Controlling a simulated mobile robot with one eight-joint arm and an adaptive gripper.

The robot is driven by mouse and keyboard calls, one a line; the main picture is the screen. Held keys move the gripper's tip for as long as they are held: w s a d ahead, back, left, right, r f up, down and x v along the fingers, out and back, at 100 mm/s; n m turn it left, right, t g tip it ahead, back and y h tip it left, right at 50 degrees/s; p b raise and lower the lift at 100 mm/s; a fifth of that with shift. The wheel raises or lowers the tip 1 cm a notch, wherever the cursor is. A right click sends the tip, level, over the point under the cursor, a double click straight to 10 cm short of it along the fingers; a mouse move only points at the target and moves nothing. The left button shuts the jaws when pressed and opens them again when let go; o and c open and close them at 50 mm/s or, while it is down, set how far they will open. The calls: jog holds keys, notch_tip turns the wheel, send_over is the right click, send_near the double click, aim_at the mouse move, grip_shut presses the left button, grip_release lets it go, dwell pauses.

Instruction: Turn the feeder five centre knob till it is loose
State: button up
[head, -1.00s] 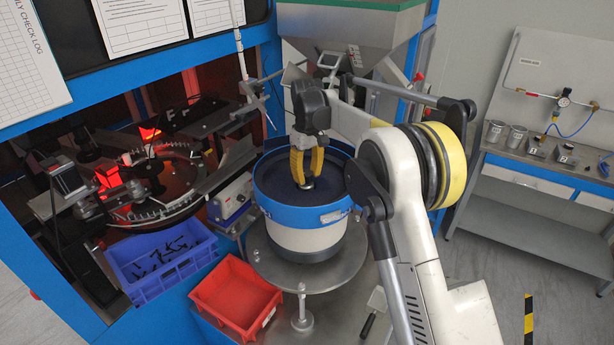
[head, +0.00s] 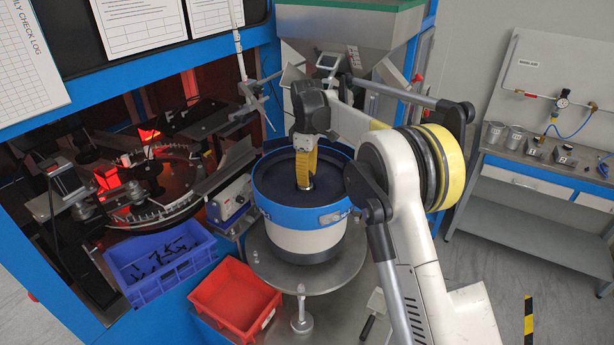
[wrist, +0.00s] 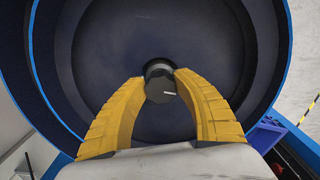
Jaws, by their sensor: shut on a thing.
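The feeder bowl (head: 268,183) has a blue rim, a dark inside and a white base, and stands on a round metal plate. The centre knob (wrist: 161,83) is dark and round with a short white mark on top, in the middle of the bowl. My gripper (wrist: 160,84) has two yellow fingers, shut on the knob from both sides in the wrist view. In the head view my gripper (head: 306,184) points down into the bowl, and its fingers show nearly edge-on. Only a little of the knob (head: 306,187) shows below the fingertips.
A blue bin (head: 205,247) with dark parts and an empty red bin (head: 236,300) stand in front of the bowl. A steel hopper (head: 345,30) hangs behind it. A sorter disc (head: 160,190) is at left, and a bench (head: 545,170) at right.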

dwell(0.3)
jog(key=o, duration=1.2)
jog(key=shift+c, duration=0.2)
jog(key=shift+r, duration=0.1)
notch_tip(320, 180, up, 12)
